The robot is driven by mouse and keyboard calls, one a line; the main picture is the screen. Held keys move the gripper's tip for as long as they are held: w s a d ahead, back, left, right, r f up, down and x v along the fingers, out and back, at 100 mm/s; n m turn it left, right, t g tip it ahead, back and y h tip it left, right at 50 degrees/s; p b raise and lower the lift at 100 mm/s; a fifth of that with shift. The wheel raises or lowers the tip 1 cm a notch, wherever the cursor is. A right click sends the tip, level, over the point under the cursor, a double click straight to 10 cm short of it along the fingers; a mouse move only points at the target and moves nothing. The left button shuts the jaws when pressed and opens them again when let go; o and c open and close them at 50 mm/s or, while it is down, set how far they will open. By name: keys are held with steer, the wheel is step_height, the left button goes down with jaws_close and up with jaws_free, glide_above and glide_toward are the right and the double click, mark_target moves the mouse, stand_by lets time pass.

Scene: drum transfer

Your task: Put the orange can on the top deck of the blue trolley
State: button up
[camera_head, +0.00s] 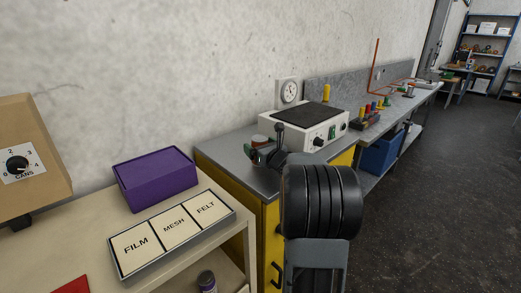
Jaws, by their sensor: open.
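I cannot make out an orange can or a blue trolley in this view. My gripper (264,155) is open at the end of my dark arm, over the near end of the grey-topped yellow cabinet (228,150). Its fingers are small and partly hidden by the wrist. A small reddish item with a pale top (259,140) shows just behind the gripper; I cannot tell what it is or whether they touch.
A white hotplate-like device (300,124) stands on the cabinet. At left, a beige bench holds a purple box (155,178) and a FILM, MESH, FELT tray (172,233). A blue bin (380,154) sits under the long bench. Dark floor at right is open.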

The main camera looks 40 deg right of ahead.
steer(key=shift+w, duration=0.25)
steer(key=c, duration=1.3)
steer(key=shift+r, duration=0.1)
